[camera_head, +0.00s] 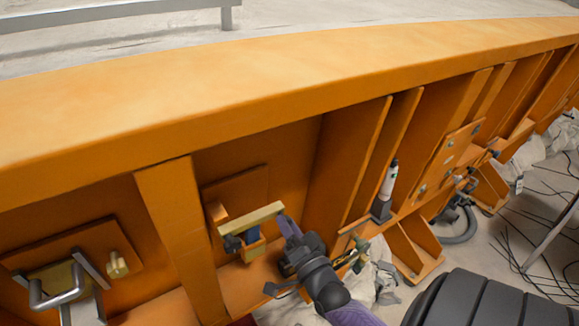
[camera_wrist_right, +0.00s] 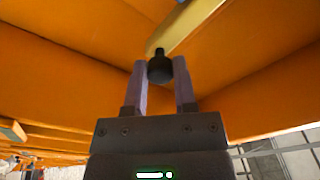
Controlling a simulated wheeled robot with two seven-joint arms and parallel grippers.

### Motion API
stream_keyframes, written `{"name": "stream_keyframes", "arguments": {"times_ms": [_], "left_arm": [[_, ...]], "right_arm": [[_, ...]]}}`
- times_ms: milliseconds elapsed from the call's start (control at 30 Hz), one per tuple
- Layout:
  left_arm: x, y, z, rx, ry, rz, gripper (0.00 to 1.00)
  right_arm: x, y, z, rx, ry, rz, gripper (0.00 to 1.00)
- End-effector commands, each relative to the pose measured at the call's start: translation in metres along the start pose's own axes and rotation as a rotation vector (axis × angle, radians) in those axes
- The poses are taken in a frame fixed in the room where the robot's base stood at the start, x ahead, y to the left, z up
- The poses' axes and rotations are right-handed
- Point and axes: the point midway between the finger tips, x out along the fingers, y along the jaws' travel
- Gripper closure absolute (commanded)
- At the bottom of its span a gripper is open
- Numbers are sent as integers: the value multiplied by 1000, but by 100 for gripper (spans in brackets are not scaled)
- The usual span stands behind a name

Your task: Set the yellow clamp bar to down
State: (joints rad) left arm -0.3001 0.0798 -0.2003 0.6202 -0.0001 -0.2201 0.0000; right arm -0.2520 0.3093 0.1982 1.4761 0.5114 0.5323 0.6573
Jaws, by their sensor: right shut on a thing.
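The yellow clamp bar (camera_head: 252,218) is pale yellow and sits on a small bracket against the orange frame, in the lower middle of the head view. It lies close to level there, its right end slightly higher. In the right wrist view the bar (camera_wrist_right: 188,24) runs up and away to the right, with a black knob (camera_wrist_right: 160,68) under its near end. My right gripper (camera_head: 287,224) is at the bar's right end. In the wrist view its two fingers (camera_wrist_right: 161,80) are shut on the black knob. My left gripper is not in view.
The orange frame (camera_head: 270,85) overhangs the bar, and an upright rib (camera_head: 182,235) stands left of it. A metal U-shaped handle (camera_head: 58,290) is at lower left. A white and black cylinder (camera_head: 388,185) stands to the right. Cables (camera_head: 530,225) lie on the floor.

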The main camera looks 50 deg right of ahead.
Motion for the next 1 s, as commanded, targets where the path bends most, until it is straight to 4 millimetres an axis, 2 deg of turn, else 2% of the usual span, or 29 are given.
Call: {"name": "stream_keyframes", "arguments": {"times_ms": [433,467,500,767,867,1000], "left_arm": [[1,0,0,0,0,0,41],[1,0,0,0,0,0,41],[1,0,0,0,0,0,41],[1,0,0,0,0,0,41],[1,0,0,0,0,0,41],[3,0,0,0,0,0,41]], "right_arm": [[-1,1,3,11,-5,4,100],[-1,1,3,11,-6,5,60],[-1,1,3,11,-5,5,51],[-2,1,2,9,-3,4,51],[-12,1,2,10,-4,4,51],[-40,2,3,9,-6,6,51]]}}
